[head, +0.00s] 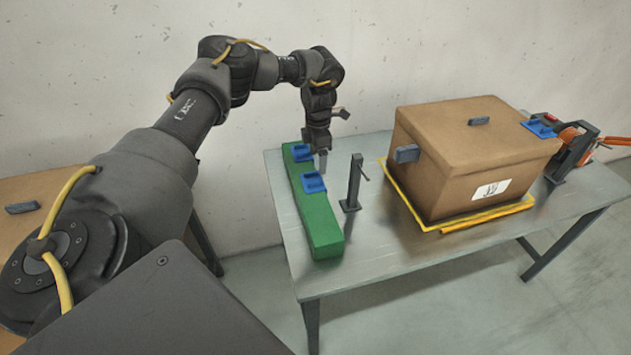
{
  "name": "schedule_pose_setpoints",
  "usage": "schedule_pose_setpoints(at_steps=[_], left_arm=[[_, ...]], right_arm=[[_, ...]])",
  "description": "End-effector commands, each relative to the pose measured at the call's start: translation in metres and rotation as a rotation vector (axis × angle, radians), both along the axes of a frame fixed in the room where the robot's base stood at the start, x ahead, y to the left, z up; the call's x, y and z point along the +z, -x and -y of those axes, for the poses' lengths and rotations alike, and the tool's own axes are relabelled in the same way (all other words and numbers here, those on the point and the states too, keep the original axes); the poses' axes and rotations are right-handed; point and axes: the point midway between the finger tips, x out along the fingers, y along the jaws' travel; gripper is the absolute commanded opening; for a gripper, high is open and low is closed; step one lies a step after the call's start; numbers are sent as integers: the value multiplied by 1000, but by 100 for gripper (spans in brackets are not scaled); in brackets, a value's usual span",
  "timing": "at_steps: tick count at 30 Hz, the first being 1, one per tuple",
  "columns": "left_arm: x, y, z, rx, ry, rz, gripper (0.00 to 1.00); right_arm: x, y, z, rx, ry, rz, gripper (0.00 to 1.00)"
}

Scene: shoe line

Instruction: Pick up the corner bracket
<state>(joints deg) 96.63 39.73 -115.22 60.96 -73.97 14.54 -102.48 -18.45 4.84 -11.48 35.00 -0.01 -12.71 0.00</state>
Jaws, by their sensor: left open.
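Two small blue bracket-shaped pieces sit on the long green block (321,232) on the metal table: a far one (301,150) and a nearer one (313,183). A similar blue piece (539,128) is at the table's far right. I cannot tell which is the corner bracket. My left gripper (322,160) points down beside the two pieces on the block, close to both. It is open, with nothing visible in it. It partly hides the far piece, and I cannot tell whether it touches either. My right gripper is out of view.
A dark upright post (353,183) stands right of the green block. A large cardboard box (450,175) sits on a yellow frame (435,226). An orange tool in a dark stand (572,150) is at far right. The metal table's (375,265) front is clear.

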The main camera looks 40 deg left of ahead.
Motion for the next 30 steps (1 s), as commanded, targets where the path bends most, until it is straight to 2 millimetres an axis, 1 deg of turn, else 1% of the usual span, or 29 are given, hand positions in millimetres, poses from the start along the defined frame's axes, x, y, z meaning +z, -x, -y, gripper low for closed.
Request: schedule_pose_setpoints(at_steps=[3, 6, 7, 10, 13, 15, 18, 26, 30], left_arm=[[-4, 0, 0, 0, -1, 1, 76], [-5, 0, 1, -1, 0, 0, 76], [-7, 0, 1, -1, 0, 0, 76], [-19, 4, 2, -3, 0, -4, 76], [-33, 8, 3, -3, 0, -4, 76], [-44, 6, 4, -3, 0, -2, 76], [-53, 6, 4, -2, 1, -1, 76], [-56, 6, 3, -2, 1, 1, 76], [-56, 6, 3, -2, 1, 1, 58]], right_arm=[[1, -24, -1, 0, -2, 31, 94], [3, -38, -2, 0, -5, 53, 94], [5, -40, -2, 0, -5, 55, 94], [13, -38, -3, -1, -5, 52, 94], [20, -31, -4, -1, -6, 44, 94], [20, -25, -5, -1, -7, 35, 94], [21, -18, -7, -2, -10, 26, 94], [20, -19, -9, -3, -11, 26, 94], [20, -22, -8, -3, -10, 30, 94]])
